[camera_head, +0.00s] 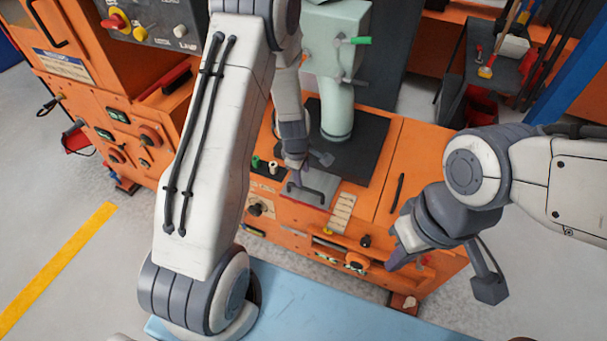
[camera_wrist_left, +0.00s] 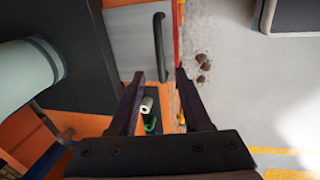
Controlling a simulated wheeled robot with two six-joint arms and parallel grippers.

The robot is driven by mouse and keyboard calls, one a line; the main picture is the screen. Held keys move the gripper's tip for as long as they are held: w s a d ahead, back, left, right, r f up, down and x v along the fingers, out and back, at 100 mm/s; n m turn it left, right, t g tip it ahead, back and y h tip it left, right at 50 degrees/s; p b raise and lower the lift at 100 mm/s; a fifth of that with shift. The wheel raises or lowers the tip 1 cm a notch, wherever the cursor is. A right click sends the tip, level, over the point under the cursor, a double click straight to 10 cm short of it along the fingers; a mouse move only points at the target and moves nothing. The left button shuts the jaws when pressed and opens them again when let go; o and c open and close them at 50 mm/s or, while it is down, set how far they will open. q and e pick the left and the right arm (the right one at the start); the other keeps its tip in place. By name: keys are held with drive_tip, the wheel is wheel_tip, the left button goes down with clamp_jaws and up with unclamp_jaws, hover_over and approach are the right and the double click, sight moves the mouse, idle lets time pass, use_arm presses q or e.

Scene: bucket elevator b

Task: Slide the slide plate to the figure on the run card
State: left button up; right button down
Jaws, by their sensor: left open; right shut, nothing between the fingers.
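The slide plate (camera_head: 318,184) is a flat grey plate with a dark bar handle, set in the orange machine top below the pale green spout. In the left wrist view, the plate (camera_wrist_left: 132,42) lies beyond the fingers, and its handle (camera_wrist_left: 160,48) is between the lines of the two fingertips. My left gripper (camera_head: 294,178) is over the plate near the handle, open and empty; its fingers (camera_wrist_left: 160,75) are apart. A cream strip with marks (camera_head: 342,212) lies right of the plate; its figures are too small to read. My right gripper (camera_head: 391,264) is shut and empty at the machine's front right.
The pale green spout (camera_head: 337,112) stands on a black mat (camera_head: 372,135) behind the plate. A small white cylinder (camera_wrist_left: 147,103) and a green one (camera_wrist_left: 152,124) stand near the plate. Knobs (camera_head: 358,260) line the machine's front. A blue surface (camera_head: 300,305) is in front.

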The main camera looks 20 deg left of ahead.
use_arm(q)
drive_tip(key=r, duration=0.2)
drive_tip(key=shift+s+r+p, duration=0.25)
drive_tip(key=shift+r+p, duration=0.05)
drive_tip(key=shift+p, duration=0.1)
use_arm(e)
drive_tip(key=shift+r, duration=0.8)
use_arm(q)
drive_tip(key=s+d+r+m+g+h+p, duration=0.1)
drive_tip(key=s+d+r+m+p, duration=0.1)
drive_tip(key=s+d+r+m, duration=0.6)
drive_tip(key=s+d+r+m+p, duration=0.25)
drive_tip(key=d+r+m, duration=0.35)
drive_tip(key=r, duration=0.5)
drive_tip(key=s+d+r+m+p, duration=0.1)
drive_tip(key=s+r+m, duration=0.4)
drive_tip(key=s, duration=0.2)
drive_tip(key=s+d+r+m+g+p, duration=0.1)
drive_tip(key=s+r+m+p, duration=0.1)
drive_tip(key=s+r+m, duration=0.3)
drive_tip(key=s+m, duration=0.1)
drive_tip(key=s, duration=0.2)
drive_tip(key=shift+s+d, duration=0.15)
drive_tip(key=shift+s, duration=0.1)
use_arm(e)
wheel_tip(320, 180, up, 8)
